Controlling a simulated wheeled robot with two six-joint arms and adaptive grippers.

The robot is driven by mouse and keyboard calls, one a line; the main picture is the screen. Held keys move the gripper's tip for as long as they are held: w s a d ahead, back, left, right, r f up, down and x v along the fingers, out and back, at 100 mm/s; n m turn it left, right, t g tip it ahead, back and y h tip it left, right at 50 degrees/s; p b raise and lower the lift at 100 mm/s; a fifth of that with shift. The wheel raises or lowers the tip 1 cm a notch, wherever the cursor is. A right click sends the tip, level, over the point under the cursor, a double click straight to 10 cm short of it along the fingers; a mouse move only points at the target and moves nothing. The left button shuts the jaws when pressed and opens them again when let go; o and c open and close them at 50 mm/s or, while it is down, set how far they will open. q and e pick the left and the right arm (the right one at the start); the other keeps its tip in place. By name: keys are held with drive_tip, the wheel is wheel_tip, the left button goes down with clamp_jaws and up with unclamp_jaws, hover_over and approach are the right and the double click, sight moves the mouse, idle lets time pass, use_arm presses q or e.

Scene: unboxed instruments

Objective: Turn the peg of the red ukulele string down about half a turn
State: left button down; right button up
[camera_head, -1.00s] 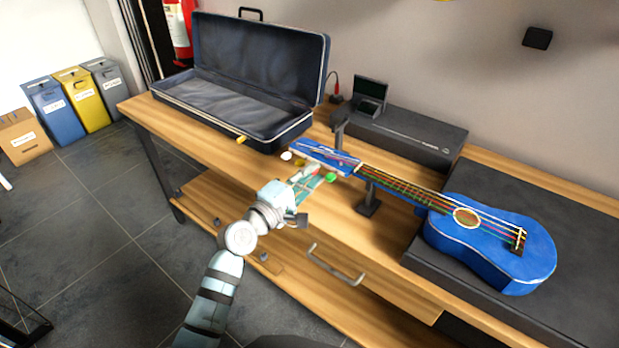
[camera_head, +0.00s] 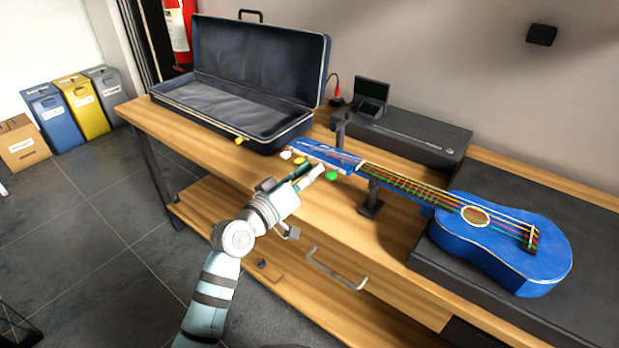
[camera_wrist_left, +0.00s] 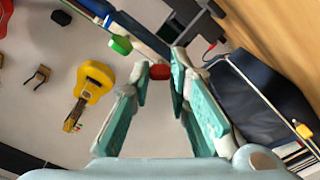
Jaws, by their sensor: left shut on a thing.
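The blue ukulele (camera_head: 500,245) lies with its body on a dark mat or block at the right. Its neck runs left to the headstock (camera_head: 328,155). White (camera_head: 286,155), yellow (camera_head: 300,160) and green (camera_head: 332,176) pegs stick out along the headstock's near side. My left gripper (camera_head: 312,177) is at this row, between the yellow and green pegs. In the left wrist view, its teal-padded fingers (camera_wrist_left: 160,75) are closed on the red peg (camera_wrist_left: 160,72), beside the green peg (camera_wrist_left: 121,45). The red peg is hidden in the head view. My right gripper is not in view.
A stand (camera_head: 372,200) supports the neck. An open dark case (camera_head: 230,110) lies on the bench at the back left. A black box (camera_head: 420,135) is behind the neck. A drawer handle (camera_head: 335,270) sticks out in front. A yellow ukulele (camera_wrist_left: 92,85) shows in the wrist view.

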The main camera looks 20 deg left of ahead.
use_arm(q)
drive_tip(key=m+b, duration=0.2)
drive_tip(key=m, duration=0.3)
drive_tip(key=shift+f, duration=0.1)
drive_tip(key=shift+m+b, duration=0.4)
drive_tip(key=shift+m, duration=0.7)
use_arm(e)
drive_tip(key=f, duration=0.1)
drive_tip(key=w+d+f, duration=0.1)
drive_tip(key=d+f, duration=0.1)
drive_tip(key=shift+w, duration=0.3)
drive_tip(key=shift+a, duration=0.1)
use_arm(q)
drive_tip(key=shift+m, duration=0.3)
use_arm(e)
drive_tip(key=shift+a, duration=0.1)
